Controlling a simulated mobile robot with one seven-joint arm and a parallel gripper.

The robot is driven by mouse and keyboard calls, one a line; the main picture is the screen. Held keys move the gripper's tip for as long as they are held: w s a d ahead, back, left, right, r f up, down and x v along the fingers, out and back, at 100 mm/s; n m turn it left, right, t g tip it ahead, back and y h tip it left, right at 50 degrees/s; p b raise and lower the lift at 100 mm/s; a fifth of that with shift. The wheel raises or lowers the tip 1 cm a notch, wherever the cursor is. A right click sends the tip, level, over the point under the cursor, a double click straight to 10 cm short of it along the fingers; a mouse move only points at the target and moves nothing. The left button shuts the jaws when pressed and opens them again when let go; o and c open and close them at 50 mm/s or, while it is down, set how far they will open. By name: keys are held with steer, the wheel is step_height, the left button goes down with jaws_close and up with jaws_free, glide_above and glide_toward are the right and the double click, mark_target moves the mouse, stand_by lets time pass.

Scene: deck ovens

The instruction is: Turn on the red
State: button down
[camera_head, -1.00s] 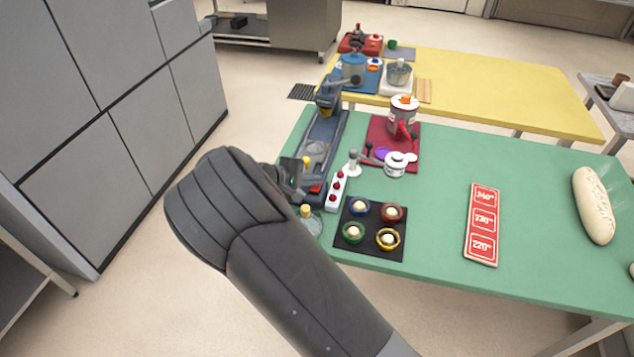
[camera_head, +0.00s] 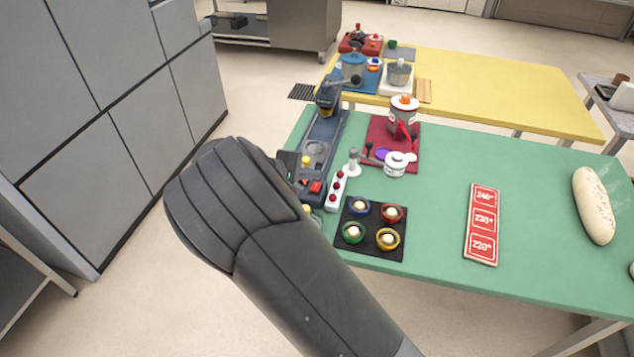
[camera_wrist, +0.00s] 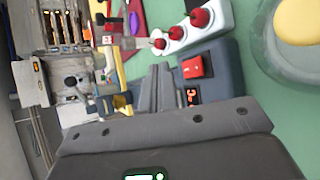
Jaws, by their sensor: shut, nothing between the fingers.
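A red switch (camera_head: 315,187) sits on the near end of a dark blue-grey machine (camera_head: 324,130) at the left edge of the green table. In the head view my arm hides most of the gripper. A white strip (camera_head: 336,192) with several red knobs stands right of the machine.
A black mat (camera_head: 370,246) with several small bowls lies near the front edge. A jar with a yellow lid (camera_wrist: 298,22) stands close by in the wrist view. A red temperature sign (camera_head: 482,225) and a loaf (camera_head: 593,205) lie right. The green table's middle (camera_head: 435,210) is clear.

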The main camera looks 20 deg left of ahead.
steer(key=shift+s+r, duration=0.3)
steer(key=shift+r, duration=0.45)
steer(key=shift+s+r, duration=0.3)
steer(key=shift+r, duration=0.4)
steer(key=s+d+r+m+g+y, duration=0.1)
steer(key=s+d+r+m+g, duration=0.15)
steer(key=d, duration=0.55)
steer(key=s+d+r+m+g+y, duration=0.1)
steer(key=d+r+m+g+y, duration=0.1)
steer(key=d+r, duration=0.35)
steer(key=s+d+r+m+g+y, duration=0.1)
steer(key=s+d+r+m+g, duration=0.15)
steer(key=d, duration=0.65)
steer(key=s+d+r+m+t+y, duration=0.1)
steer(key=s+d+r+m+y, duration=0.1)
steer(key=s+d, duration=0.4)
steer(key=s+d+r+m+t+y, duration=0.2)
steer(key=s+d+r+m, duration=0.2)
steer(key=s, duration=1)
steer(key=shift+d+r+m+t, duration=0.15)
steer(key=shift+d+m+t, duration=0.15)
steer(key=shift+d+m, duration=0.55)
steer(key=shift+w, duration=0.15)
